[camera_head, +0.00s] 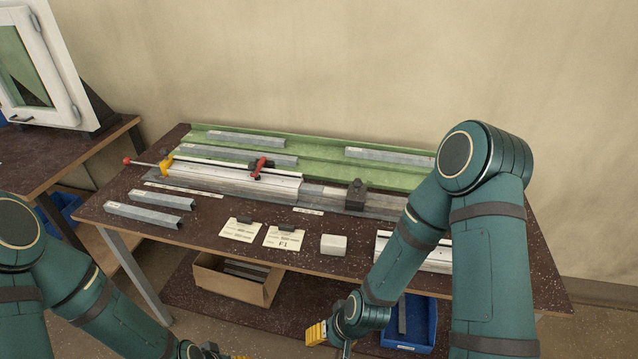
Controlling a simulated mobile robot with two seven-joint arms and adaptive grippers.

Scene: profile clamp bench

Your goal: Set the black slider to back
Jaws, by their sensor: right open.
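The black slider (356,195) is a small dark block on the right part of the grey metal rail (325,194) of the clamp bench. It stands to the right of a long pale profile (235,179) lying on the rail. My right gripper (331,341) is low at the front of the table, well apart from the slider, and is open with nothing seen in it. My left gripper (222,354) is cut off by the bottom edge, so its jaws cannot be judged.
A red-handled clamp (260,167) and a yellow clamp part (166,164) sit on the rail's left half. Grey profiles lie in the green tray (310,147) behind and at front left (150,200). Cards (284,237) and a pale block (333,245) lie in front. My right arm covers the table's right side.

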